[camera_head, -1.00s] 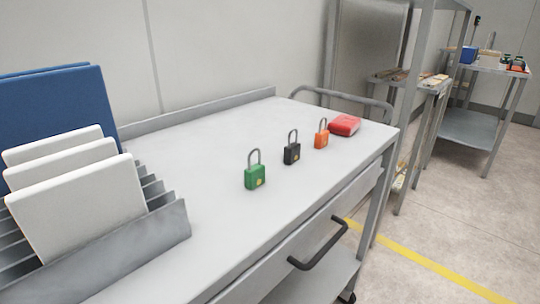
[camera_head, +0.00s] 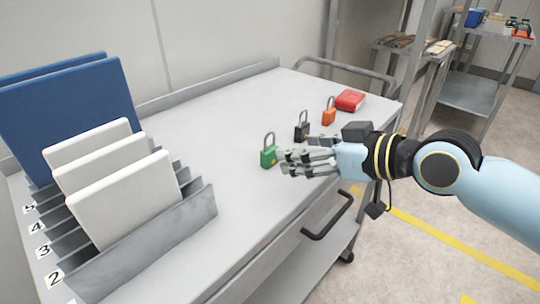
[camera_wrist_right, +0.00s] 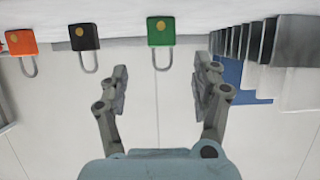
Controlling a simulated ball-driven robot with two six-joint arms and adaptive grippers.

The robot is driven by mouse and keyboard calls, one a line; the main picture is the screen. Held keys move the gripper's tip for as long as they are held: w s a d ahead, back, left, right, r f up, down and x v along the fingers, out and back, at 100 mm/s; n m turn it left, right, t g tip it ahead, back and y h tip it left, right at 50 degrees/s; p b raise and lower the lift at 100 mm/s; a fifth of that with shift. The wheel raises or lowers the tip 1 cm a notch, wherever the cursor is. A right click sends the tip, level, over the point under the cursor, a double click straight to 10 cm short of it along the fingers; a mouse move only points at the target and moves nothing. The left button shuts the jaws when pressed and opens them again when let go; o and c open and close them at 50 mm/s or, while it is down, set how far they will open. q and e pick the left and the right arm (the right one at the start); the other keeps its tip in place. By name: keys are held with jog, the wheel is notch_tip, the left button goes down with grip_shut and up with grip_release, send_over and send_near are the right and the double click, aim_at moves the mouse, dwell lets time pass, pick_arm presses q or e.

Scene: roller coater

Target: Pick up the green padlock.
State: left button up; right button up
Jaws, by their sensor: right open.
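The green padlock (camera_head: 268,156) stands upright on the grey cart top (camera_head: 225,130), with its grey shackle up. In the right wrist view the green padlock (camera_wrist_right: 161,31) shows upside down, beyond and between the fingers. My right gripper (camera_head: 287,162) comes in from the right with its fingertips close to the padlock's right side. In the right wrist view my right gripper (camera_wrist_right: 163,75) is open, with nothing between its fingers; I cannot tell whether it touches the padlock. My left gripper is not in view.
A slotted rack (camera_head: 150,245) with white and blue panels is at the left. The cart top between rack and padlock is clear.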

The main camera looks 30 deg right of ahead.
aim_at(273, 150)
jog(key=x, duration=0.9)
jog(key=shift+s+a+f+b, duration=0.1)
jog(key=shift+s+f+b, duration=0.1)
jog(key=shift+b, duration=0.1)
jog(key=c, duration=1.3)
jog(key=shift+r, duration=0.1)
jog(key=shift+c, duration=0.2)
